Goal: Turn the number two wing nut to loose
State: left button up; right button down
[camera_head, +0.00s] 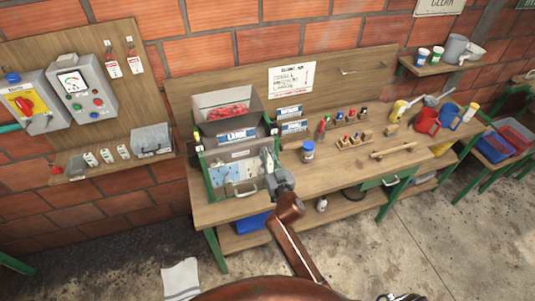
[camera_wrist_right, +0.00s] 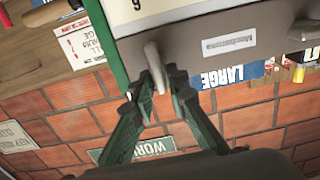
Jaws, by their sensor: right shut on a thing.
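The pulper (camera_head: 223,140) stands at the left end of the workbench, an open grey box with red cherries (camera_head: 228,111) in its hopper and a blue LARGE label. My right gripper (camera_head: 268,165) is at the right side of its pale front panel (camera_head: 233,174). In the right wrist view my right gripper (camera_wrist_right: 166,88) has its green fingers closed around a curved grey metal piece (camera_wrist_right: 153,62), apparently a wing nut. Its number cannot be read, and the gripper hides this spot in the head view. My left gripper is not in view.
A blue-lidded jar (camera_head: 308,152) stands right of the pulper. Control boxes (camera_head: 82,92) hang on the left wall board. The floor in front is mostly clear.

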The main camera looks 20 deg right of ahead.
jog(key=shift+n, duration=0.3)
jog(key=n, duration=0.3)
jog(key=shift+a+f, duration=0.1)
jog(key=shift+a, duration=0.15)
jog(key=shift+a+f+n+p, duration=0.15)
jog(key=shift+f+n, duration=0.05)
jog(key=shift+n, duration=2.15)
jog(key=shift+a+f+n+p, duration=0.2)
jog(key=shift+f+n, duration=0.05)
jog(key=shift+n, duration=2.05)
jog(key=shift+a+f+n+p, duration=0.15)
jog(key=shift+f+n, duration=0.05)
jog(key=shift+n, duration=2.15)
jog(key=c, duration=1.9)
grip_release()
